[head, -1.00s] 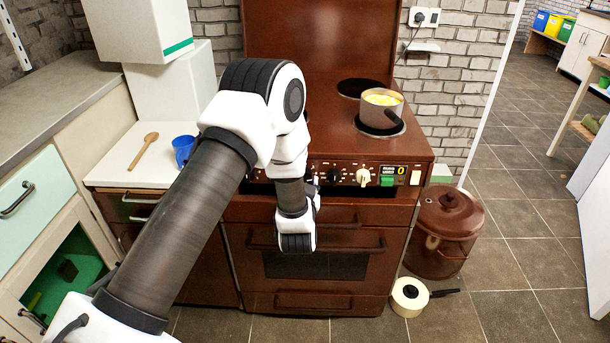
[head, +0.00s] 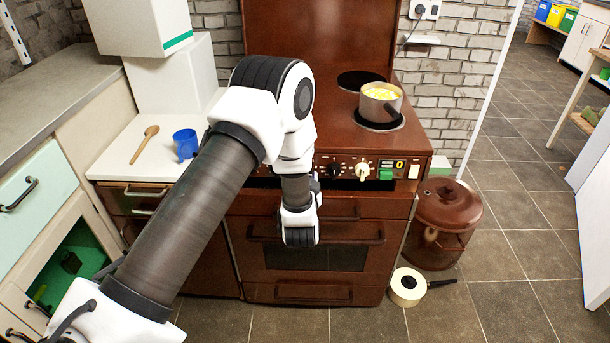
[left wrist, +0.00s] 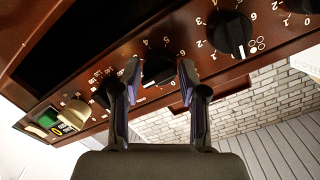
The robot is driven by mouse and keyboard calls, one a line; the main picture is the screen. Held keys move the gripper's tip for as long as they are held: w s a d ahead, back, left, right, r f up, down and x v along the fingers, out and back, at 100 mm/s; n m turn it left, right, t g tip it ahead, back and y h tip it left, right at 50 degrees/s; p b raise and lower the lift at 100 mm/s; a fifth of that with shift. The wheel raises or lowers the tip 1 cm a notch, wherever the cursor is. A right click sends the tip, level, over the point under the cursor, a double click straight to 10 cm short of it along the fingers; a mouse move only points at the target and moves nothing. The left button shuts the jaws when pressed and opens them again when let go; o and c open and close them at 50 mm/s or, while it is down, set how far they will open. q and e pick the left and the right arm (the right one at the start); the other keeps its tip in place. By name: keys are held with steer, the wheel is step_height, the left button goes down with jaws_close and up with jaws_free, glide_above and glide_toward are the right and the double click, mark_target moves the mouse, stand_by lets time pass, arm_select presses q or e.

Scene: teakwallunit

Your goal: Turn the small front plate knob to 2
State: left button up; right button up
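In the left wrist view, a black knob (left wrist: 159,69) on the brown stove panel lies between the two fingers of my left gripper (left wrist: 158,72). Numbers such as 4, 5 and 6 ring the knob, and a white mark shows at its lower edge. The fingers stand apart on either side of it; contact is unclear. Another black knob (left wrist: 230,34) is to the right, and a cream knob (left wrist: 75,113) to the left. In the head view, my left arm hides this part of the panel, while a black knob (head: 333,170) and the cream knob (head: 361,170) show beside it.
A pot (head: 381,103) with yellow contents stands on the right hotplate. A blue mug (head: 185,144) and wooden spoon (head: 144,143) lie on the left counter. The oven door handle (head: 350,237) juts out below the panel. A brown bin (head: 445,215) stands at right.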

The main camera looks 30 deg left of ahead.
arm_select(q)
steer(key=shift+o, duration=0.6)
steer(key=shift+a, duration=0.1)
steer(key=v, duration=1.2)
